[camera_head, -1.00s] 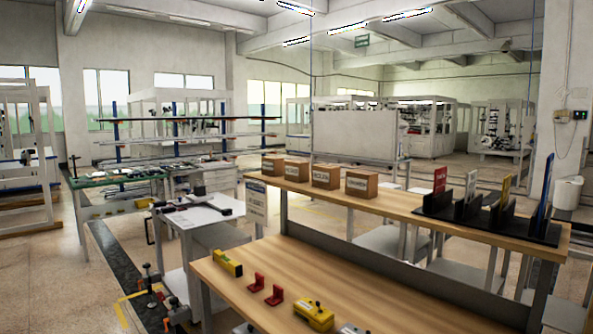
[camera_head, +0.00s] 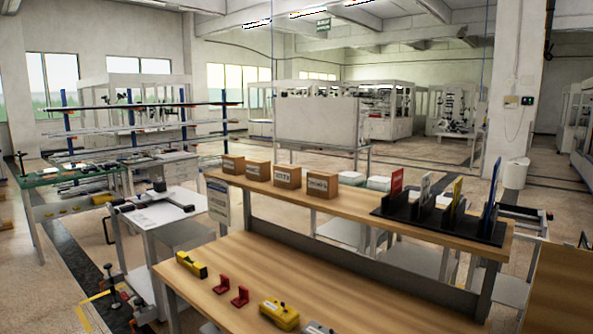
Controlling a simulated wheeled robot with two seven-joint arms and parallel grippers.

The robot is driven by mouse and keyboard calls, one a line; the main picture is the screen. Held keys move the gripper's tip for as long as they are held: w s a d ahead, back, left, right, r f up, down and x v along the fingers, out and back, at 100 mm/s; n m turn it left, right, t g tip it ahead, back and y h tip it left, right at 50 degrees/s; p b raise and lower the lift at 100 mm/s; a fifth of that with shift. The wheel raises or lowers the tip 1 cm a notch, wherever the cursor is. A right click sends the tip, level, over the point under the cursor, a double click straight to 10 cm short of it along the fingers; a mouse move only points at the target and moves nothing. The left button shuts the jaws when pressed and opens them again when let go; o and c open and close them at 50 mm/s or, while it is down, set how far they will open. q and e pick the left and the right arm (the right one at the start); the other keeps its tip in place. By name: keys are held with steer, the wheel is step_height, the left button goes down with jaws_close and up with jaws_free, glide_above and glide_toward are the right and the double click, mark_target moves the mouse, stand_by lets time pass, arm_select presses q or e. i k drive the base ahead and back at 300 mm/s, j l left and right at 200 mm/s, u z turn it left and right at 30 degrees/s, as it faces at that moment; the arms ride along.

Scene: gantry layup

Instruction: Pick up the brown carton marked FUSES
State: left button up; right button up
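Several brown cartons stand in a row on the raised wooden shelf (camera_head: 345,202) of the workbench. From left to right they are a first carton (camera_head: 233,165), a second carton (camera_head: 258,172), a third carton (camera_head: 288,178) and a rightmost carton (camera_head: 322,187). Each has a white label with dark print on its front. The print is too small to read surely, so I cannot tell which one is marked FUSES. Neither of my grippers is in view.
A black rack (camera_head: 440,217) with upright coloured panels stands at the shelf's right. On the lower wooden bench top (camera_head: 250,262) lie a yellow level (camera_head: 191,264), red brackets (camera_head: 230,290) and a yellow device (camera_head: 279,314). A white cart (camera_head: 165,212) stands left of the bench.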

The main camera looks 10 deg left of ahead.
mark_target(258, 169)
steer(key=i+j+z, duration=0.2)
steer(key=j, duration=0.2)
steer(key=i+j+z, duration=0.1)
steer(key=j+z, duration=0.15)
steer(key=j, duration=0.15)
steer(key=j+z, duration=0.2)
steer(key=j, duration=0.2)
steer(key=i+j+z, duration=0.25)
steer(key=j, duration=0.2)
steer(key=k, duration=0.15)
